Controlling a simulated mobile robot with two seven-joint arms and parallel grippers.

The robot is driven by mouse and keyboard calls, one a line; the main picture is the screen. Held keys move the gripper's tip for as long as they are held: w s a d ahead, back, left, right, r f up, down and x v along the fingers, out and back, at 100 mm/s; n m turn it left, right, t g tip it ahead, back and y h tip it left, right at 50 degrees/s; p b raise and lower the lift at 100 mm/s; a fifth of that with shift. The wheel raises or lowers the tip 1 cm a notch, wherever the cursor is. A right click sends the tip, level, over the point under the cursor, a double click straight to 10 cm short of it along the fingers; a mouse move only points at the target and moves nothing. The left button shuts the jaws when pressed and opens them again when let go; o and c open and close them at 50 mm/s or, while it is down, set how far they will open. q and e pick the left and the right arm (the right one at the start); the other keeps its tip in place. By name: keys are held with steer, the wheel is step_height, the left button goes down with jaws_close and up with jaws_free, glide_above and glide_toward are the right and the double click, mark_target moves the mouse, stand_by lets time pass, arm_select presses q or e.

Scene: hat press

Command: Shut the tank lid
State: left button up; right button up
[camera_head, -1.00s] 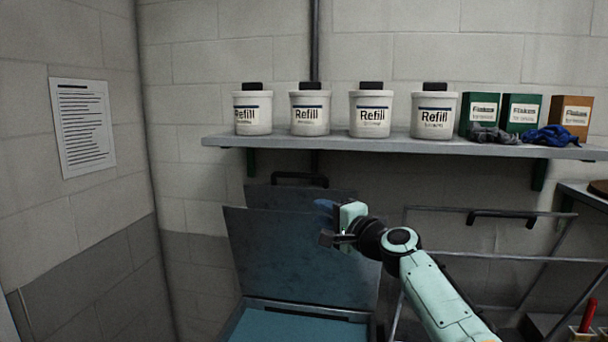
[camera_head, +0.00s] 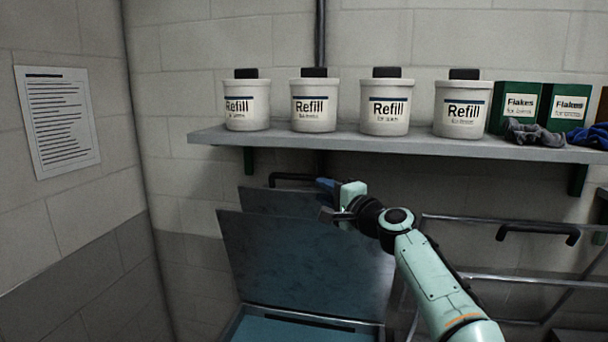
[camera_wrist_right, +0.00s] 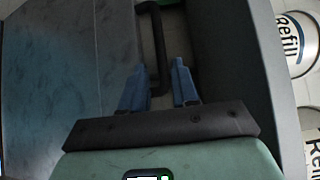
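The tank lid (camera_head: 305,260) stands raised as a dark grey, marbled panel above the blue tank (camera_head: 300,331). A second dark panel shows behind its top edge, with a black bar handle (camera_head: 292,178) at the top. My right gripper (camera_head: 328,198) is beside the right end of this handle, above the lid's top edge. In the right wrist view its two blue fingertips (camera_wrist_right: 159,85) are apart, with the handle (camera_wrist_right: 157,45) running between and beyond them. I cannot tell whether they touch it. My left gripper is not in view.
A grey shelf (camera_head: 400,143) with several white refill tubs, green boxes and dark gloves runs along the wall above my right gripper. A metal frame with a black handle (camera_head: 538,232) stands to the right. A paper notice (camera_head: 57,120) hangs on the left wall.

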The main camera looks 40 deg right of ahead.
mark_target(302, 179)
steer(key=w+p, duration=0.1)
steer(key=w, duration=0.2)
steer(key=w+p, duration=0.1)
steer(key=w, duration=0.2)
steer(key=w+d+p, duration=0.1)
steer(key=w, duration=0.2)
steer(key=shift+w+r+p, duration=0.3)
steer(key=shift+p, duration=0.1)
steer(key=shift+w+d+f, duration=0.15)
steer(key=shift+w, duration=0.15)
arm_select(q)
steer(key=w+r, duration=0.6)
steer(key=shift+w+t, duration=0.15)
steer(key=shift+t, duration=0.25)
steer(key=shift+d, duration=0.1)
arm_select(e)
steer(key=shift+s, duration=0.1)
steer(key=shift+s, duration=0.1)
steer(key=shift+c, duration=0.5)
jaws_close()
